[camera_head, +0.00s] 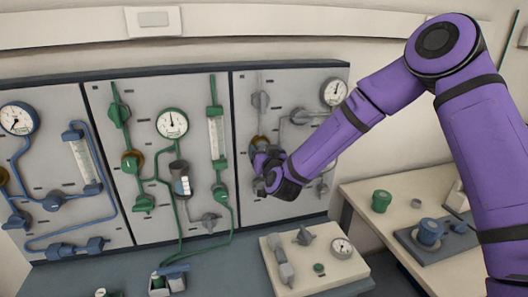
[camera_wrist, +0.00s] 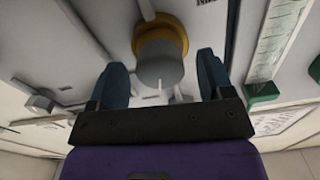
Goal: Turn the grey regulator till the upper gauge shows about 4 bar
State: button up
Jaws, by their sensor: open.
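The grey regulator (camera_head: 258,142) with its brass-coloured ring is on the right wall panel, partly hidden by my gripper (camera_head: 262,158). In the wrist view the grey regulator knob (camera_wrist: 160,68) sits in front of its yellow ring, with a small white mark near its lower edge. My gripper (camera_wrist: 161,66) is open, with one blue finger on each side of the knob. I see gaps at both sides, so the fingers seem not to press on it. The upper gauge (camera_head: 333,92) is at the panel's top right; its needle is too small to read.
Other grey valves (camera_head: 261,100) and pipes share this panel. The middle panel has a green-rimmed gauge (camera_head: 172,123) and green pipes; the left one has blue pipes. Below, a pale board (camera_head: 310,272) carries fittings. A side table (camera_head: 365,205) with loose parts stands right.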

jog(key=shift+w, duration=0.35)
jog(key=shift+c, duration=0.5)
jog(key=c, duration=0.8)
jog(key=shift+a+m, duration=0.1)
jog(key=shift+m, duration=2.6)
jog(key=shift+c, duration=0.2)
jog(key=o, duration=0.9)
jog(key=shift+o, duration=0.2)
jog(key=v, duration=1.1)
